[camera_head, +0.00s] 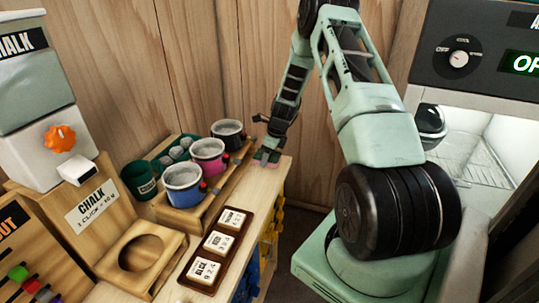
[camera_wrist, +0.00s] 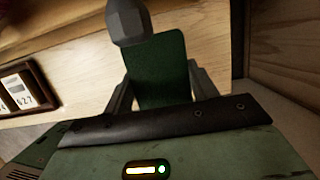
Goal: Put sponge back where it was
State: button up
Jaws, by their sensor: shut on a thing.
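My gripper (camera_head: 267,152) is low over the far right end of the wooden bench, beyond the cups. In the wrist view its two grey fingers (camera_wrist: 160,88) are shut on a dark green, flat-faced block (camera_wrist: 158,62), which I take to be the sponge. The block stands up between the fingers, with the pale wooden bench surface behind it. In the head view the sponge cannot be made out clearly at the gripper. Whether its far end touches the bench cannot be told.
Black (camera_head: 229,131), pink (camera_head: 208,153) and blue (camera_head: 183,184) cups stand in a wooden rack left of my gripper. A brown tray (camera_head: 190,279) holds three labelled tiles. A grey faceted object (camera_wrist: 128,22) is beside the block. A chalk dispenser (camera_head: 35,135) stands left.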

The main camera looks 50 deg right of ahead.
aim_at(270, 158)
jog(key=shift+w+d, duration=0.35)
jog(key=shift+d, duration=0.55)
jog(key=shift+d+f+p, duration=0.1)
jog(key=shift+f+p, duration=0.05)
jog(key=shift+p, duration=0.25)
notch_tip(270, 158, down, 3)
jog(key=shift+r+p, duration=0.2)
jog(key=shift+p, duration=0.65)
jog(key=shift+f, duration=0.3)
jog(key=shift+f, duration=0.15)
jog(key=o, duration=0.9)
jog(key=shift+o, duration=0.2)
